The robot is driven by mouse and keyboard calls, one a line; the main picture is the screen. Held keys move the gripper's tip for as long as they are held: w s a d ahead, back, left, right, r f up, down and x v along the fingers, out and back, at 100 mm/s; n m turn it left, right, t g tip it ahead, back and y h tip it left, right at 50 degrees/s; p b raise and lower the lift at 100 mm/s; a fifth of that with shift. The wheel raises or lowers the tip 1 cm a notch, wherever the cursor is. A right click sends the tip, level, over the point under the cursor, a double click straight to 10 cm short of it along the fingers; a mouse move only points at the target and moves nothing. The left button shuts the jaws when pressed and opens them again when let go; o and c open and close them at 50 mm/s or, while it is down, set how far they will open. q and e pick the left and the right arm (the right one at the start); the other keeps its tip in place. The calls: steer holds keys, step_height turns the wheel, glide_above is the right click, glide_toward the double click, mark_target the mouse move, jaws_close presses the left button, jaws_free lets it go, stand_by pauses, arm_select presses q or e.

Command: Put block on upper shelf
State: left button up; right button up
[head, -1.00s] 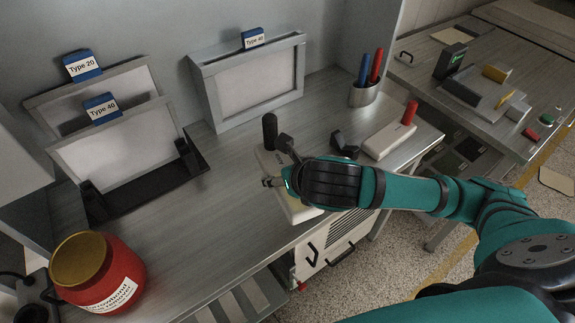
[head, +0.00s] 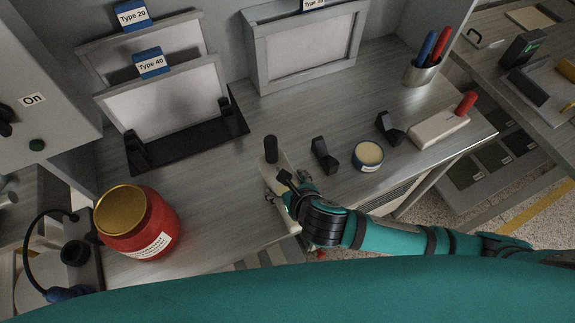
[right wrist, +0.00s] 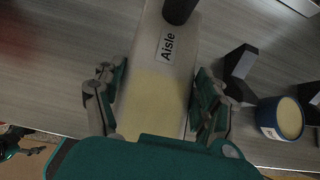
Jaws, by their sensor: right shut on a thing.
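A pale long block (head: 283,190) with an upright black knob and a label reading "Aisle" is on the grey worktop in the head view. The block (right wrist: 157,85) also fills the middle of the right wrist view. My right gripper (right wrist: 160,108) has one finger along each side of it and is shut on it. In the head view the right gripper (head: 288,199) reaches in from the right over the block's near end. I cannot tell whether the block is lifted. No upper shelf can be clearly made out.
Black holders (head: 323,156) and a round tin (head: 368,156) stand right of the block. A red-knobbed block (head: 440,127) and a pen cup (head: 421,72) are farther right. A red jar (head: 150,240) is at left. Framed panels (head: 155,105) stand behind. Bare worktop lies left of the block.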

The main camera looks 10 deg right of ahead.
mark_target(286, 165)
steer(key=w+p, duration=0.1)
steer(key=w, duration=0.4)
steer(key=shift+w+d+f, duration=0.1)
steer(key=shift+w+d, duration=0.05)
steer(key=shift+w, duration=0.5)
steer(key=shift+w+f, duration=0.1)
steer(key=shift+f, duration=0.15)
step_height(286, 165, down, 2)
steer(key=shift+f+p, duration=0.1)
steer(key=shift+p, duration=0.2)
arm_select(q)
steer(key=shift+r, duration=1.05)
arm_select(e)
steer(key=shift+f, duration=0.55)
steer(key=o, duration=1.3)
steer(key=shift+f, duration=0.15)
steer(key=o, duration=0.4)
steer(key=shift+o, duration=0.2)
